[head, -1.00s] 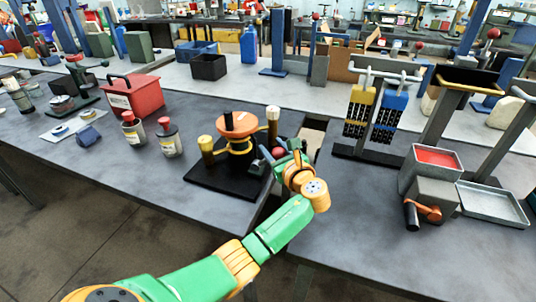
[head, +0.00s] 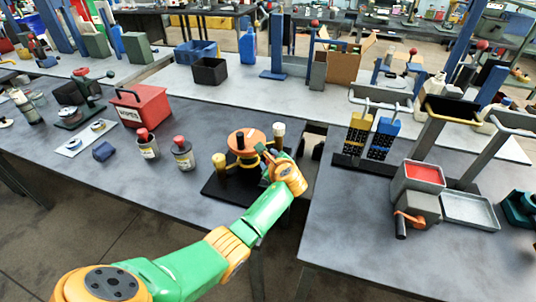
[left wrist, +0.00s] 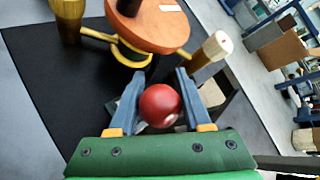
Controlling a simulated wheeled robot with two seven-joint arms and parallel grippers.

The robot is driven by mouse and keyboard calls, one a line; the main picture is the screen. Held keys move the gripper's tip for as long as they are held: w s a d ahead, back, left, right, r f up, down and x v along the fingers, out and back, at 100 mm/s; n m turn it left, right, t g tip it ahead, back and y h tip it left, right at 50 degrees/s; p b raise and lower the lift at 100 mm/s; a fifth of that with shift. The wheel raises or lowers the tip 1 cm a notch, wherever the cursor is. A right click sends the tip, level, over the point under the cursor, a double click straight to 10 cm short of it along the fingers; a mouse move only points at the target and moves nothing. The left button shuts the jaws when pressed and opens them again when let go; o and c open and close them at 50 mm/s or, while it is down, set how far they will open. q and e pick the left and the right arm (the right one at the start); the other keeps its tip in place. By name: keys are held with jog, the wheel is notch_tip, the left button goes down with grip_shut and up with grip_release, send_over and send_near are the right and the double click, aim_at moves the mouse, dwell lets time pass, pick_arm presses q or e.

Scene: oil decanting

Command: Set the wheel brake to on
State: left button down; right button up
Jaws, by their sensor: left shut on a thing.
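The wheel device has an orange disc (head: 249,139) with a dark hub on a black base plate (head: 215,187), flanked by a brass post and a pale-topped post. In the left wrist view the orange disc (left wrist: 150,28) is at the top. A red ball knob (left wrist: 160,105), apparently the brake lever's, sits between the blue fingers of my left gripper (left wrist: 160,88), which is shut on it. In the head view my left gripper (head: 268,163) is at the right side of the device and hides the knob. I cannot read the brake's setting. My right gripper is not in view.
Two red-capped bottles (head: 183,153) and a red box (head: 139,106) stand left of the device. A gap separates this table from the right table, which carries a grey crank box (head: 417,205), a tray (head: 470,210) and a blue-and-yellow rack (head: 382,140).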

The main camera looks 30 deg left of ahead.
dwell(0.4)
pick_arm(q)
jog(key=shift+c, duration=1.8)
grip_release()
jog(key=shift+a, duration=0.1)
jog(key=v, duration=0.7)
jog(key=shift+p, duration=0.45)
jog(key=shift+s+f, duration=0.1)
